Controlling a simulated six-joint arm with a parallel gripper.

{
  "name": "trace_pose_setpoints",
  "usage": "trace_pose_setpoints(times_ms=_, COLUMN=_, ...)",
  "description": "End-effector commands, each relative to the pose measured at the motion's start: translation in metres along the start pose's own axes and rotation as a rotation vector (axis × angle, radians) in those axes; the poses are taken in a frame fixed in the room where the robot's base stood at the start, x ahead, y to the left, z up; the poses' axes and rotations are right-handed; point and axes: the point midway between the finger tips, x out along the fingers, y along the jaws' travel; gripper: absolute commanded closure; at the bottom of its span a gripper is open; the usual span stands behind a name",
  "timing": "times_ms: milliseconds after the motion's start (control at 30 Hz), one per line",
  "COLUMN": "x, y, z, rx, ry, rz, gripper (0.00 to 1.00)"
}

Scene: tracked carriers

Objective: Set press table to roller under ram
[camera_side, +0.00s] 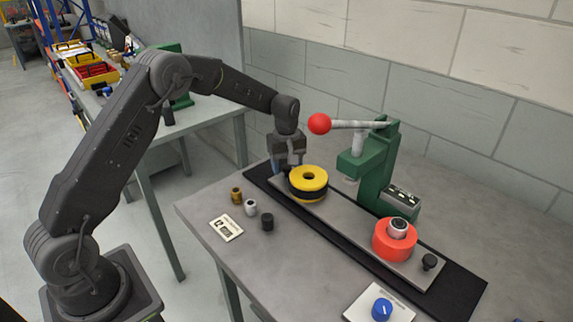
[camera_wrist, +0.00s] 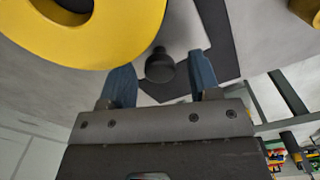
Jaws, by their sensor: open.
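The press table is a long grey plate (camera_side: 348,228) lying on a black track (camera_side: 462,292). A yellow ring (camera_side: 309,178) on a dark base sits toward its left end, and a red cup (camera_side: 388,245) holding a metallic roller (camera_side: 398,227) sits toward its right end. The green press (camera_side: 379,172) stands behind the plate; its ram (camera_side: 352,177) is raised, between ring and cup. A black knob (camera_side: 429,262) stands at the plate's right end. My gripper (camera_side: 288,168) is at the left end, open, with its blue fingers either side of another black knob (camera_wrist: 160,67); contact is unclear.
The press lever with a red ball (camera_side: 319,124) reaches left above the yellow ring. Small brass (camera_side: 236,195), pale (camera_side: 251,207) and black (camera_side: 267,222) cylinders and a card (camera_side: 226,229) lie at front left. A blue dial (camera_side: 382,309) is at the front edge.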

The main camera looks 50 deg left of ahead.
Motion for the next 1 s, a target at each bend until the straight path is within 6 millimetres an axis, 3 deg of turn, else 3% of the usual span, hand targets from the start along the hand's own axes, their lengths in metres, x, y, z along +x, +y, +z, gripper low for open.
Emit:
trace_pose_setpoints(times_ms=67, x=0.000, y=0.000, z=0.000, rx=0.000, ry=0.000, rz=0.000, gripper=0.43)
trace_pose_setpoints(times_ms=667, x=-0.001, y=0.000, z=0.000, rx=0.000, ry=0.000, rz=-0.001, gripper=1.00)
trace_pose_setpoints(times_ms=867, x=-0.001, y=-0.001, z=-0.002, rx=-0.001, ry=0.000, rz=-0.001, gripper=1.00)
trace_pose_setpoints(times_ms=1000, x=0.000, y=-0.009, z=-0.024, rx=-0.006, ry=0.000, rz=-0.001, gripper=1.00)
